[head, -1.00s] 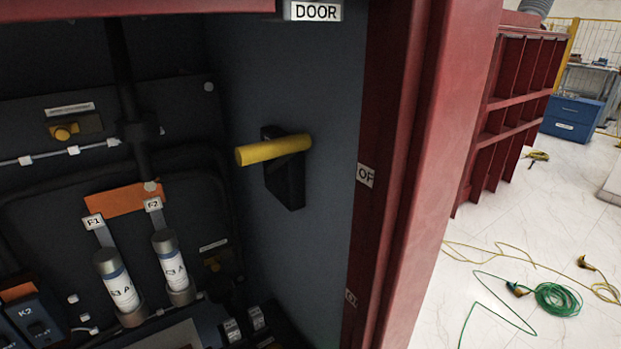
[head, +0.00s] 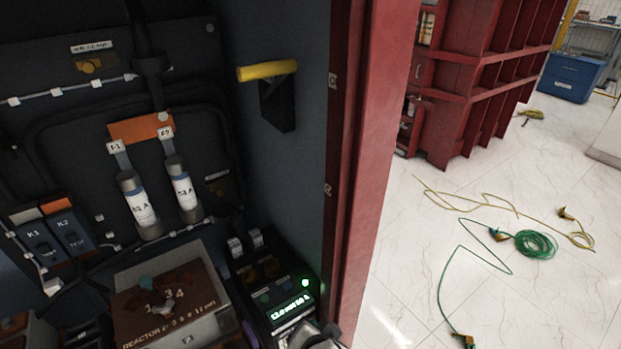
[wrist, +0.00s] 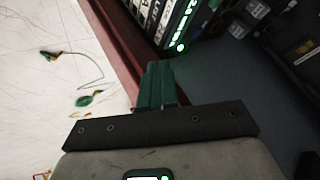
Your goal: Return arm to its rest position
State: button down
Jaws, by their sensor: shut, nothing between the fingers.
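My gripper (wrist: 158,72) shows in the wrist view, its dark green fingers closed together with nothing between them. Its fingertips point toward the red cabinet frame (wrist: 103,45) and a lit display unit (wrist: 168,18) with a green lamp. I cannot tell whether the fingertips touch anything; they look apart from both. In the head view I cannot make out the gripper with certainty. The same display unit (head: 290,308) shows there at the lower middle, inside the open cabinet.
A yellow-handled lever (head: 267,71) juts from the cabinet's inner side wall. Two fuses (head: 138,204) and a brown reactor box (head: 170,300) are inside. The red door post (head: 355,170) bounds the right. Beyond it, white floor is open, with a green cable coil (head: 535,244) and yellow cables.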

jog(key=s+d+f+n+g+h, duration=0.15)
jog(key=s+d, duration=0.25)
jog(key=d, duration=0.5)
jog(key=s+d+f+n+g+h, duration=0.1)
jog(key=s+d+f+g, duration=0.15)
jog(key=d, duration=0.65)
jog(key=s+d+f+n+g, duration=0.1)
jog(key=s+d, duration=0.3)
jog(key=s, duration=0.5)
jog(key=s+d+f+n+g+y, duration=0.1)
jog(key=s+d, duration=0.3)
jog(key=s, duration=0.6)
jog(key=shift+d+f+n+g, duration=0.3)
jog(key=shift+f+n+g, duration=0.05)
jog(key=shift+n+g, duration=0.5)
jog(key=shift+y, duration=0.25)
